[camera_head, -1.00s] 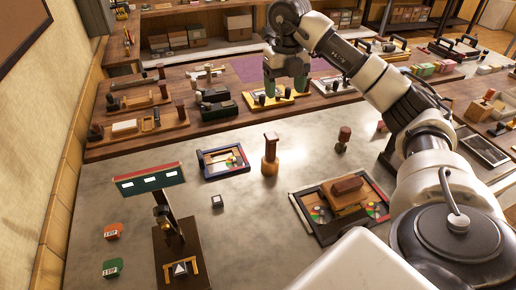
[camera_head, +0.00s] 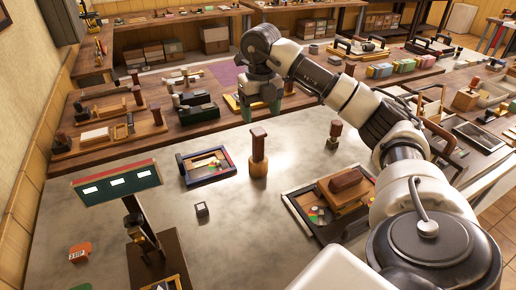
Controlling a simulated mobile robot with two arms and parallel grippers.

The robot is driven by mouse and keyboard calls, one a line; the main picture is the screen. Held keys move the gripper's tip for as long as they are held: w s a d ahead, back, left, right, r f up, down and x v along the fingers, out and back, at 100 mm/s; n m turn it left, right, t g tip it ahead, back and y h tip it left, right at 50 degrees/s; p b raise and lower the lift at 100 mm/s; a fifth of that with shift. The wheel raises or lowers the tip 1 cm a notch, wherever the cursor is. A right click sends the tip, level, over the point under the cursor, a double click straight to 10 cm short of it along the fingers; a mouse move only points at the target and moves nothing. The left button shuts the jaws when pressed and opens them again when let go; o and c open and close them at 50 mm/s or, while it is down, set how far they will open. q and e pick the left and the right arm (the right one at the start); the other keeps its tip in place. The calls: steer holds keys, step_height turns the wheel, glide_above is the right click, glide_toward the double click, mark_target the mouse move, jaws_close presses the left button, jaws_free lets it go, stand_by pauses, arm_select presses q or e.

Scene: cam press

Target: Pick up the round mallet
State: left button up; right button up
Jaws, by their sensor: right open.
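My right gripper (camera_head: 262,113) shows just above and behind the mallet's handle in the picture. Its fingers point down, open and empty, and appear apart from the mallet. My left gripper is not in view.
A blue-edged tray (camera_head: 206,181) lies left of the mallet and a wooden tray with a brown block (camera_head: 346,179) lies to the right. A press with a green sign (camera_head: 117,183) stands front left. The table around the mallet is clear.

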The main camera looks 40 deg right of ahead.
mark_target(258, 131)
step_height(258, 131, down, 3)
steer(key=shift+f, duration=0.2)
steer(key=shift+a+f+p, duration=0.2)
steer(key=shift+f+p, duration=0.15)
steer(key=shift+f, duration=1)
steer(key=shift+a+f+p, duration=0.15)
steer(key=shift+f+p, duration=0.2)
steer(key=shift+f, duration=1)
steer(key=c, duration=1)
steer(key=shift+r, duration=0.1)
